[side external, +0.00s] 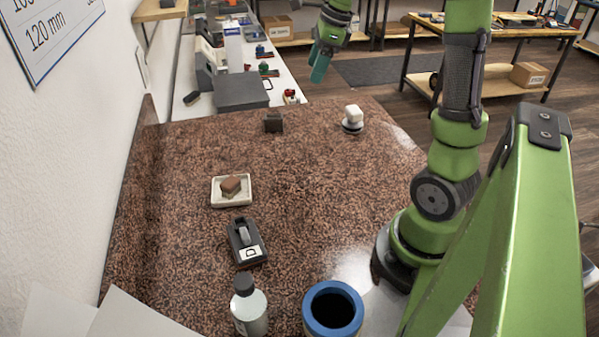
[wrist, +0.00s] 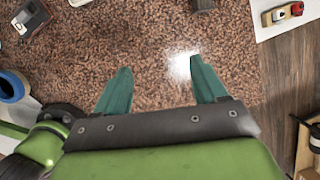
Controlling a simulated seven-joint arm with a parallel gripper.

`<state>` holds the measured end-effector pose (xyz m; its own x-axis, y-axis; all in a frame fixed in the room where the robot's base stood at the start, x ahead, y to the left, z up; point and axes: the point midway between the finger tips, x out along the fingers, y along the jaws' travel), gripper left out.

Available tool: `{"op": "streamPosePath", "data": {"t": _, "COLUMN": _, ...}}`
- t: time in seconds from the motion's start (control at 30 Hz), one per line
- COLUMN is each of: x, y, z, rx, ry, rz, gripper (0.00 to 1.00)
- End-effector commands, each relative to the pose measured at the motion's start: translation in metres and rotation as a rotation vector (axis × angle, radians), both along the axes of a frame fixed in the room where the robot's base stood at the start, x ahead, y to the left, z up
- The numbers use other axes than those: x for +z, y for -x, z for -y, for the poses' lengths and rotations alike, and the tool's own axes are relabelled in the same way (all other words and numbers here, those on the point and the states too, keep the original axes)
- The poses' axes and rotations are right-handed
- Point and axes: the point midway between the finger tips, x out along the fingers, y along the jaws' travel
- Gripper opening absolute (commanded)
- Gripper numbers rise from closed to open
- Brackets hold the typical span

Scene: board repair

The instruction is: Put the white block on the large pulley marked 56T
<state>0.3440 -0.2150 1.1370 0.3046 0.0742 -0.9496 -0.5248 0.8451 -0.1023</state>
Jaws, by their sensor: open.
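The white block (side external: 353,112) is in the side external view, toward the far right of the brown speckled table. It sits on top of a round white and dark pulley (side external: 352,127). No marking can be read on the pulley at this size. My gripper (side external: 320,66) is up in the air beyond the table's far edge, apart from the block. In the wrist view its two teal fingers (wrist: 160,66) are spread with nothing between them. The block and pulley do not show in the wrist view.
A pale tray (side external: 216,200) holds a brown block (side external: 231,185). A tape dispenser (side external: 246,245), bottle (side external: 250,310) and blue ring-shaped container (side external: 333,309) stand nearer. A small dark block (side external: 273,122) lies at the back. The table's middle is clear.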

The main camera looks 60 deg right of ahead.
Motion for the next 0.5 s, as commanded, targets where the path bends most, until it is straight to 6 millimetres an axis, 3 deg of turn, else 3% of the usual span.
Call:
{"op": "streamPosePath", "data": {"t": 0.03, "x": 0.011, "y": 0.003, "z": -0.036, "rx": 0.211, "ry": 0.054, "rz": 0.064, "gripper": 0.71}}
{"op": "streamPosePath", "data": {"t": 0.1, "x": 0.019, "y": 0.012, "z": -0.08, "rx": 0.506, "ry": 0.148, "rz": 0.14, "gripper": 0.71}}
{"op": "streamPosePath", "data": {"t": 0.3, "x": 0.025, "y": 0.056, "z": -0.185, "rx": 1.296, "ry": 0.504, "rz": 0.337, "gripper": 0.71}}
{"op": "streamPosePath", "data": {"t": 0.4, "x": 0.019, "y": 0.079, "z": -0.218, "rx": 1.598, "ry": 0.686, "rz": 0.397, "gripper": 0.71}}
{"op": "streamPosePath", "data": {"t": 0.5, "x": 0.011, "y": 0.096, "z": -0.237, "rx": 1.809, "ry": 0.829, "rz": 0.429, "gripper": 0.71}}
